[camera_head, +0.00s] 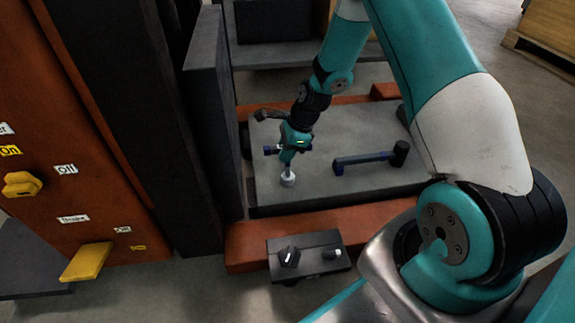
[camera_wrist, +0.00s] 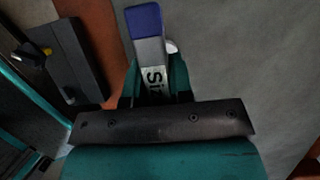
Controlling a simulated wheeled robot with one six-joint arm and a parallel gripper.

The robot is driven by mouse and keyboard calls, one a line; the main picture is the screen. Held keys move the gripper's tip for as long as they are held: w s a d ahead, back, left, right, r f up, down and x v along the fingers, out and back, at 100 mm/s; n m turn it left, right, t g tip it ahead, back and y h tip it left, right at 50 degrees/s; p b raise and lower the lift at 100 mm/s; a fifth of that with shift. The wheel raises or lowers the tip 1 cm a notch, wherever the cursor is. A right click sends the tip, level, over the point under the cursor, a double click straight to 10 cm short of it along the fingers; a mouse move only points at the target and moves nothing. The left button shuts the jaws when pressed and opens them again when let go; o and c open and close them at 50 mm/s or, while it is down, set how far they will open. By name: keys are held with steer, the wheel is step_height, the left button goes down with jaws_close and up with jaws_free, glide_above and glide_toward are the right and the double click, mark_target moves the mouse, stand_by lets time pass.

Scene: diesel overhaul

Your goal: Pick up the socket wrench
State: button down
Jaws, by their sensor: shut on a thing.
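The socket wrench (camera_wrist: 149,50) is between the teal fingers of my gripper (camera_wrist: 155,85) in the wrist view. Its grey bar has a blue end and partly hidden lettering. A pale round socket (camera_head: 287,180) points down below the fingers, over the grey plate (camera_head: 330,193). I cannot tell whether it touches the plate. The rest of the wrench is hidden by the fingers.
A dark object (camera_head: 269,115) shows behind my gripper. A dark upright panel (camera_head: 213,130) stands close left. A control box (camera_head: 308,257) is in front.

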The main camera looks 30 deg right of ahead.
step_height(320, 180, up, 20)
steer(key=p, duration=1.1)
steer(key=shift+p, duration=0.3)
steer(key=c, duration=1.7)
jaws_free()
steer(key=shift+r, duration=0.1)
jaws_close()
